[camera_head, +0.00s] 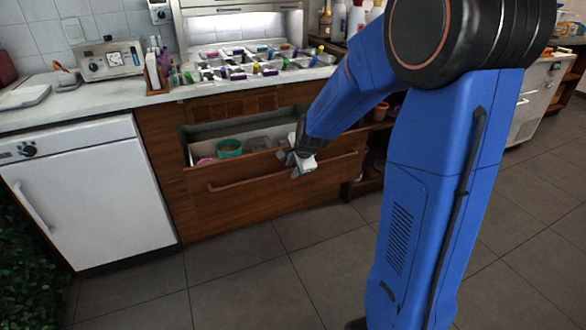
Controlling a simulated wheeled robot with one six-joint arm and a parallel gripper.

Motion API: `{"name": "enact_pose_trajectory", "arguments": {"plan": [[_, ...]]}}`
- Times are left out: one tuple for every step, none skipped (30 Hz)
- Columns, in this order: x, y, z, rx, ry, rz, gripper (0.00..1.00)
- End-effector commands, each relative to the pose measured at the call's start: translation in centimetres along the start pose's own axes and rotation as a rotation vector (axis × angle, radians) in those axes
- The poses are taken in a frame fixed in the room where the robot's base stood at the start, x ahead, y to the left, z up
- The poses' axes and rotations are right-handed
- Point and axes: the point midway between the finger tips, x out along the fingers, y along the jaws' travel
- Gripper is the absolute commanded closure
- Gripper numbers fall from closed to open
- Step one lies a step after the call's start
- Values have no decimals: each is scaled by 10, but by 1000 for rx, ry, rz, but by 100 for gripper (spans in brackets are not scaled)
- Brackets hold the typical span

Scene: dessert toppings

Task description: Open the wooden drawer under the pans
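The wooden drawer (235,175) under the pans stands pulled out, its front tilted across the picture. Inside it are a green bowl (229,149) with brown contents and some clear containers. The metal pans (285,62), holding colourful items, sit on the counter above. The right part of the drawer is partly hidden by my arm.
A white appliance (88,200) with a handle stands left of the wooden cabinet. Open shelves (375,165) are to the right, partly behind my blue arm. The tiled floor (270,270) in front is clear.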

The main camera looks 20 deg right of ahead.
Motion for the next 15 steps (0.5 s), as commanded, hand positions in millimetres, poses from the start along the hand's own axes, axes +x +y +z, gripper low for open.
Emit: {"name": "enact_pose_trajectory", "arguments": {"plan": [[-3, 0, 0, 0, 0, -1, 68], [-5, -1, 0, 0, 0, -2, 68], [-8, -1, 0, 0, 0, -3, 68], [-12, -1, 0, 0, 0, -4, 68], [-15, -1, 0, 0, 0, -4, 68], [-20, -1, 0, -1, 0, -3, 68], [-24, -1, 0, 0, 0, -4, 68], [-29, -1, 0, 0, 1, -5, 68], [-35, -1, 0, 0, 1, -4, 68], [-40, -1, 0, 0, 0, -4, 68], [-45, -1, 0, 0, 0, -5, 68], [-51, -1, 0, 0, 0, -4, 68], [-56, -1, 0, 0, 1, -3, 68], [-60, -1, 0, 0, 1, -4, 68], [-67, -1, 0, 0, 1, -4, 68]]}}
